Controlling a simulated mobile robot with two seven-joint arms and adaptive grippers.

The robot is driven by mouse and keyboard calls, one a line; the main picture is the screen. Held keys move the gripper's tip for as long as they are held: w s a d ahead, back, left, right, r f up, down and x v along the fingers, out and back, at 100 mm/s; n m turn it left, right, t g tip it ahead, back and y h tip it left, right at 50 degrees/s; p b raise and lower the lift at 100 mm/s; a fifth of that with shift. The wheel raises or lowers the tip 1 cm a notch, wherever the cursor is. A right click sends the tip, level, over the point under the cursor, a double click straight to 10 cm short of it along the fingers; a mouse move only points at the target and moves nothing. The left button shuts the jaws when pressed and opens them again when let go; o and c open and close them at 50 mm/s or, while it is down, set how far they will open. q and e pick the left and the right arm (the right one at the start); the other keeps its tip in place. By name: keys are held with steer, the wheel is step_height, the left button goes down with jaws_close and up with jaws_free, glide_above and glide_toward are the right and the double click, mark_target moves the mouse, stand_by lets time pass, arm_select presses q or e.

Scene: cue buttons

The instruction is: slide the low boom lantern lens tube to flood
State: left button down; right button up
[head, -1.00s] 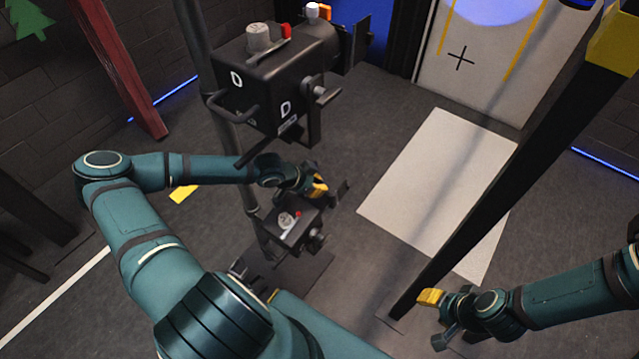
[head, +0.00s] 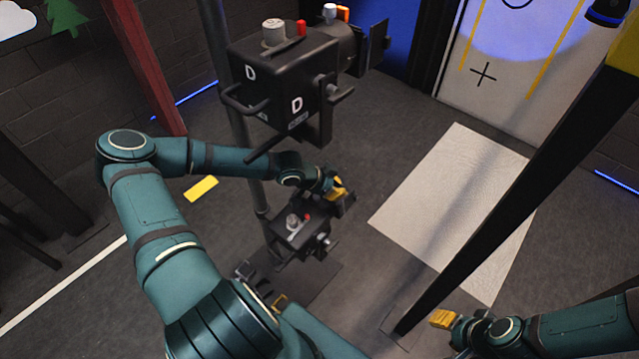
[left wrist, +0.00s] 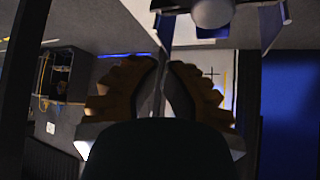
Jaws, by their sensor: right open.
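The low boom lantern (head: 292,244) is a small black box with a grey knob and a red part on top, low on the pole. Its front end, where the lens tube sits, is mostly hidden behind my left gripper (head: 336,188). In the left wrist view, my left gripper's yellow fingers (left wrist: 165,85) stand close together with a narrow gap, and I cannot tell whether anything is between them. My right gripper (head: 442,319) is open and empty at the lower right.
A larger black lantern (head: 284,75) marked D hangs above on the same pole (head: 238,130), close over my left arm. A dark slanted post (head: 510,195) stands between my grippers. A pale mat (head: 455,205) lies on the open floor to the right.

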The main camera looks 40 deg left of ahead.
arm_select(q)
steer(key=p+v, duration=0.2)
steer(key=v, duration=0.7)
steer(key=shift+a+p, duration=0.3)
steer(key=shift+s, duration=0.2)
